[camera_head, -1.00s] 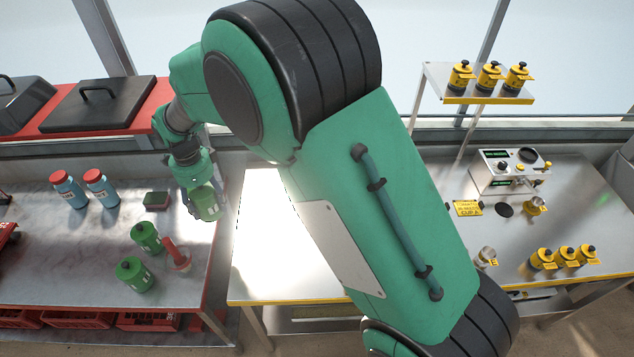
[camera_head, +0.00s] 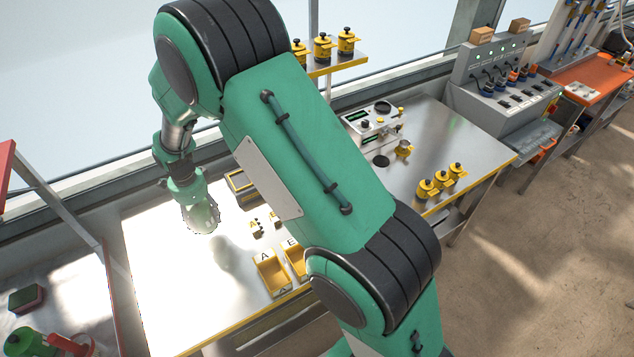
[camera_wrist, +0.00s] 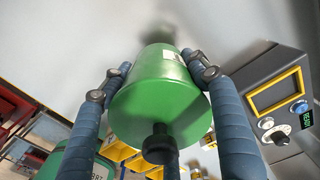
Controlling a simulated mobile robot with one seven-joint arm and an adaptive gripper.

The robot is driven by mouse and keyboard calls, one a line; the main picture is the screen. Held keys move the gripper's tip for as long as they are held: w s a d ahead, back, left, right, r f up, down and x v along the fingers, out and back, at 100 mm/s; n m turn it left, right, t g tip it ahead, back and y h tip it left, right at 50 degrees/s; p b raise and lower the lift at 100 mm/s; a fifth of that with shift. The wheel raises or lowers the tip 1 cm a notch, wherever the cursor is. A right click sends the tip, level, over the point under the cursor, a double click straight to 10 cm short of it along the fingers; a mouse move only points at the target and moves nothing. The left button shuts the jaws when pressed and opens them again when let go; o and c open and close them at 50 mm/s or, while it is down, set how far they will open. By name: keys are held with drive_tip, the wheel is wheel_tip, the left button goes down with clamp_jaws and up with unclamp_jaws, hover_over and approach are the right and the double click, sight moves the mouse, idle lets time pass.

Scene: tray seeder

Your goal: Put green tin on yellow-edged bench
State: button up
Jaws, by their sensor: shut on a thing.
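The green tin (camera_wrist: 160,105) is held between the blue-grey fingers of my gripper (camera_wrist: 155,78) in the wrist view. A black knob shows on its near end. In the head view the green tin (camera_head: 203,218) looks pale in the glare, and my gripper (camera_head: 198,205) is shut on it. It hangs above the left part of the yellow-edged bench (camera_head: 160,300), with a shadow on the bench top to its lower right, so it appears clear of the surface. My arm hides part of the bench's middle.
Yellow bins (camera_head: 271,277), small yellow-marked weights and a yellow-framed box (camera_head: 240,185) stand right of the tin. A balance (camera_head: 372,125) and several yellow tins (camera_head: 440,183) are farther right. The bench's left part is bare. Another green tin (camera_head: 25,342) sits on the red-edged bench.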

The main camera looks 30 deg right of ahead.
drive_tip(key=shift+w+d+f, duration=0.15)
drive_tip(key=shift+d+f, duration=0.1)
drive_tip(key=shift+d, duration=0.6)
drive_tip(key=shift+w+d+f, duration=0.1)
drive_tip(key=shift+d+f, duration=0.1)
drive_tip(key=shift+d, duration=0.6)
drive_tip(key=shift+c, duration=0.2)
drive_tip(key=shift+o, duration=0.2)
drive_tip(key=w+a, duration=0.1)
drive_tip(key=w, duration=0.4)
drive_tip(key=w+a+f+b, duration=0.1)
drive_tip(key=w, duration=0.4)
drive_tip(key=w+a+b, duration=0.1)
drive_tip(key=w, duration=0.4)
drive_tip(key=shift+w+a+f, duration=0.25)
drive_tip(key=shift+w, duration=0.05)
drive_tip(key=shift+f+b, duration=0.7)
drive_tip(key=shift+f, duration=1.05)
drive_tip(key=shift+f, duration=0.1)
drive_tip(key=shift+c, duration=0.2)
drive_tip(key=o, duration=1.4)
drive_tip(key=shift+o, duration=0.2)
